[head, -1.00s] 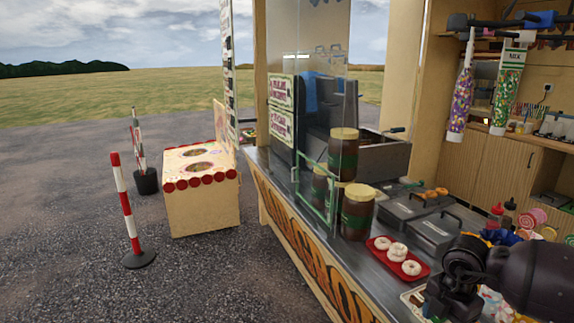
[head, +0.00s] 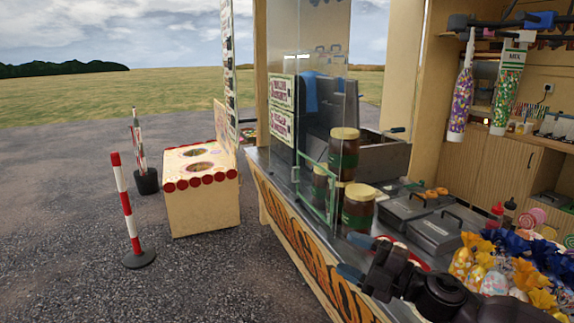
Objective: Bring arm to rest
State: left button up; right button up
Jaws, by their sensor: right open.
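My right gripper (head: 355,256) is at the lower right of the head view, in front of the stall counter (head: 272,178). Its arm comes in from the bottom right. The two blue-tipped fingers point left and stand apart, with nothing seen between them. The gripper and wrist hide most of the red tray and its white doughnuts; part of the tray's rim shows behind them. My left gripper is not in view.
Brown-filled jars (head: 358,207) stand just behind the gripper, beside a glass screen. Hot plates (head: 435,232) lie farther back. Wrapped eggs with blue and yellow bows (head: 494,283) crowd the right. Open gravel lies left of the counter, with a striped post (head: 126,205).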

jog(key=s+d+f+m+t+h, duration=0.3)
jog(key=d+f+m+h, duration=0.25)
jog(key=f+m, duration=0.3)
jog(key=s+d+f+m+t+h, duration=0.2)
jog(key=d+f+m+h, duration=0.2)
jog(key=f+m+h, duration=0.35)
jog(key=s+d+f+m+g+h, duration=0.1)
jog(key=s+f+m, duration=0.3)
jog(key=s+f, duration=0.4)
jog(key=s+d+f+m+g+h, duration=0.2)
jog(key=s+f, duration=0.6)
jog(key=s, duration=0.4)
jog(key=d+m+g, duration=0.1)
jog(key=d+m, duration=0.1)
jog(key=shift+d+f+m, duration=0.25)
jog(key=shift+m, duration=0.15)
